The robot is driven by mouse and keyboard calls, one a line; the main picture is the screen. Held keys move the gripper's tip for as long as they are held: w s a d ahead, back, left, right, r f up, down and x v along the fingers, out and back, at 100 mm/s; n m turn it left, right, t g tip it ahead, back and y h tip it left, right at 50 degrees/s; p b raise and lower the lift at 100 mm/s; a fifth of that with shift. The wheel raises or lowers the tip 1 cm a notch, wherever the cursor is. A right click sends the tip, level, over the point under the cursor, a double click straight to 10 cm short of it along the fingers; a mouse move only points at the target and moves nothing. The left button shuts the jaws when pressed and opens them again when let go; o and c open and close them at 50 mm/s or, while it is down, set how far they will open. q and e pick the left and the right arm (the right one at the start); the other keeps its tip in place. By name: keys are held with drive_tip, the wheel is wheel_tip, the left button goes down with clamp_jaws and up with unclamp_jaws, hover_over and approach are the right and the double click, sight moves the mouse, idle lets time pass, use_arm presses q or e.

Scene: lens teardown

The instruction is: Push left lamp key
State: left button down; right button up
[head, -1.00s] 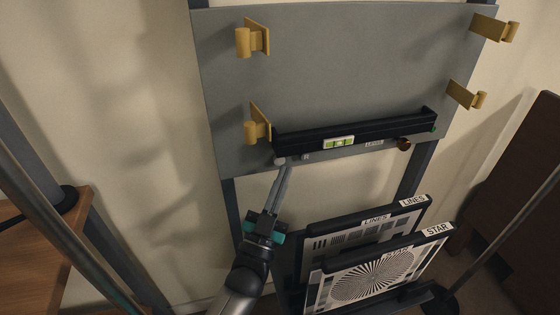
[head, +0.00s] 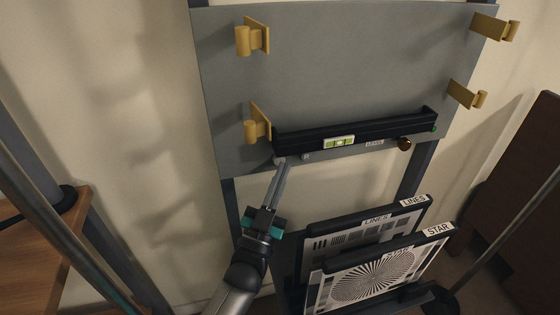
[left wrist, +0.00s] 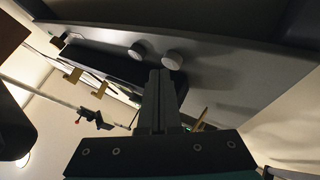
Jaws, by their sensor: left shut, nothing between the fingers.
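The left lamp key (head: 279,161) is a small pale round knob at the lower left edge of the grey board (head: 340,75). A second small key (head: 305,156) is just to its right. My left gripper (head: 284,164) points up at the board with its fingers shut and empty. Its tips are at the left key and partly cover it; I cannot tell whether they touch. In the left wrist view, two pale round knobs (left wrist: 138,50) show beyond the closed fingertips (left wrist: 161,72), which lie nearest the right-hand knob in that picture. My right gripper is not in view.
A black ledge (head: 365,128) with a green level (head: 339,142) runs just above the keys. A brown knob (head: 404,144) sits further right. Brass clips (head: 257,127) stick out from the board. LINES and STAR charts (head: 365,277) stand below right. A wooden table (head: 40,255) is at left.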

use_arm(q)
drive_tip(key=shift+w+a, duration=0.15)
drive_tip(key=shift+w, duration=0.2)
idle(0.3)
drive_tip(key=shift+s+d+p, duration=0.3)
drive_tip(key=shift+s+p, duration=0.05)
drive_tip(key=shift+s, duration=0.5)
drive_tip(key=shift+s, duration=0.1)
drive_tip(key=s+p, duration=0.1)
drive_tip(key=s, duration=0.1)
drive_tip(key=s+d, duration=0.1)
drive_tip(key=s+d+p, duration=0.1)
drive_tip(key=s, duration=0.1)
drive_tip(key=shift+s+p, duration=0.3)
drive_tip(key=shift+p, duration=0.05)
drive_tip(key=shift+f, duration=0.1)
